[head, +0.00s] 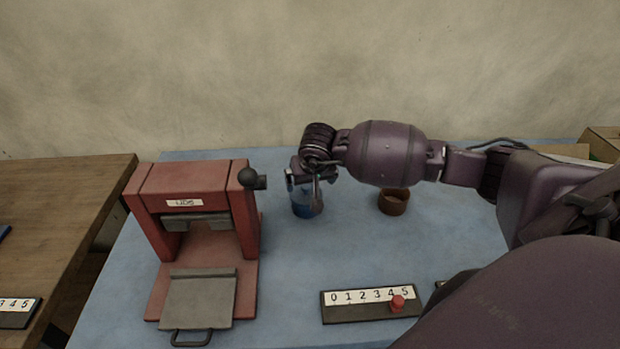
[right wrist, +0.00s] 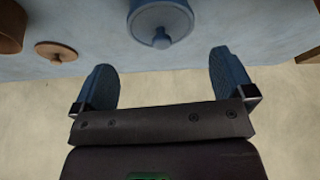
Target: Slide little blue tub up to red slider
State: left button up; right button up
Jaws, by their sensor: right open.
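A little blue tub (head: 307,207) stands on the blue table, partly hidden under my right gripper (head: 304,181). In the right wrist view the blue tub (right wrist: 160,18) has a lid with a small knob. My right gripper (right wrist: 161,62) is open, with its two fingers apart. The tub lies just ahead of the fingertips there, roughly centred on the gap, and not held. The red slider (head: 397,303) sits near 4 to 5 on a black strip (head: 350,314) numbered 0 to 5, at the table's front. My left gripper is out of view.
A red press (head: 190,185) labelled "LIDS" stands at the left. A brown pot (head: 393,203) is right of the tub; a brown lid (right wrist: 56,52) shows in the wrist view. Boxes (head: 603,145) are at the far right. The blue table (head: 295,265) is clear between tub and strip.

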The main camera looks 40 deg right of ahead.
aim_at(307, 194)
jog(key=b+x, duration=0.1)
jog(key=x, duration=0.9)
jog(key=shift+s, duration=0.15)
jog(key=shift+w+f, duration=0.2)
jog(key=shift+f, duration=0.1)
jog(key=shift+r, duration=0.1)
jog(key=c, duration=0.5)
